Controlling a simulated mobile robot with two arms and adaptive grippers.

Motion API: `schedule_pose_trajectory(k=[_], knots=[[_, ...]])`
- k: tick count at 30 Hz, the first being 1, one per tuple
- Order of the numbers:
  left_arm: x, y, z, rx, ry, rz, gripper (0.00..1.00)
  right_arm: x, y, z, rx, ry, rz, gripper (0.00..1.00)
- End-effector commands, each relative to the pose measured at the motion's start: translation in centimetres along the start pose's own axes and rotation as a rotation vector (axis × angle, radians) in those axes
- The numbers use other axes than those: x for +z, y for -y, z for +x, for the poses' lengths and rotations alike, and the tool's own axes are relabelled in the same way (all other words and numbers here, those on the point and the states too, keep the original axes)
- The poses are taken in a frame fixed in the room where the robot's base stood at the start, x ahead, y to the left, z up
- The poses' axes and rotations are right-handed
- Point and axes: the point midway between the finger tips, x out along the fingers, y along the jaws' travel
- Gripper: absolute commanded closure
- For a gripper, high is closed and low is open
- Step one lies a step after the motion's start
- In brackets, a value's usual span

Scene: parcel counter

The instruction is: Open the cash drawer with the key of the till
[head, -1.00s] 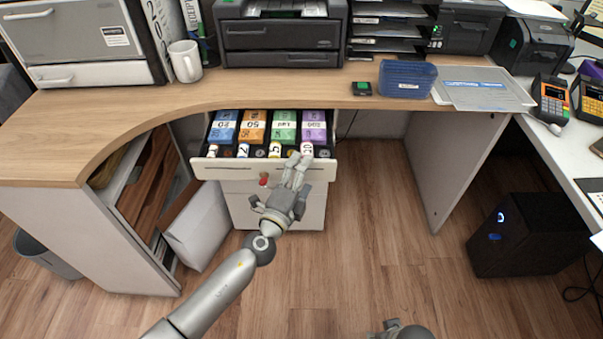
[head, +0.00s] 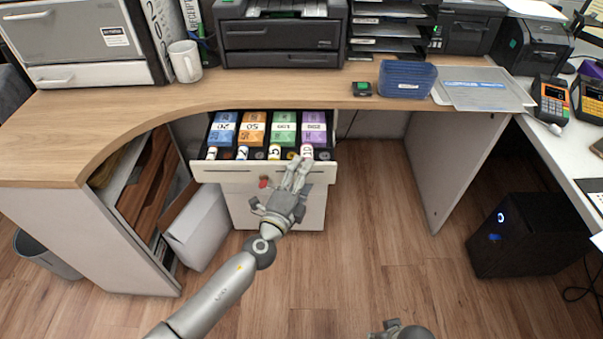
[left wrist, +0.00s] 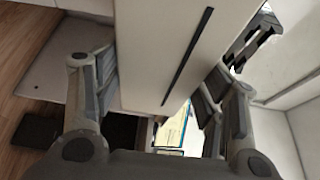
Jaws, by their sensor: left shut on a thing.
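The cash drawer (head: 225,173) is pulled out under the counter. Its tray shows banknotes in blue, orange, green and purple compartments, with coin rolls in front. A small red key (head: 264,182) shows at the middle of the drawer front. My left gripper (head: 297,172) is shut on the drawer front's edge, right of the key. In the left wrist view its fingers (left wrist: 160,85) lie on both sides of the white front panel (left wrist: 150,50), which has a dark slot. A small grey part of my right gripper (head: 400,330) shows at the bottom edge; its fingers are hidden.
The wooden counter (head: 130,120) curves above the drawer. A white box (head: 200,230) leans by the shelf at left. A black computer case (head: 530,235) stands on the floor at right. The floor in front of the drawer is clear.

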Motion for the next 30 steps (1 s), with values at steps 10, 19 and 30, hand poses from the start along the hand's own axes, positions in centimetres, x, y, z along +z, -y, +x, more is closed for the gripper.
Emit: schedule_pose_trajectory(k=[10, 19, 30], knots=[[-3.0, -0.5, -7.1, 0.006, -0.002, -0.003, 0.78, 0.1, -0.1, -0.2, 0.002, 0.004, 0.000, 0.60], [-4.8, -0.3, -11.4, 0.004, -0.002, 0.000, 0.78, -1.4, -0.3, -3.4, 0.005, -0.020, 0.003, 0.60], [-4.9, -0.2, -11.7, 0.004, -0.001, 0.002, 0.78, -1.4, -0.2, -3.8, 0.005, -0.020, 0.003, 0.60]])
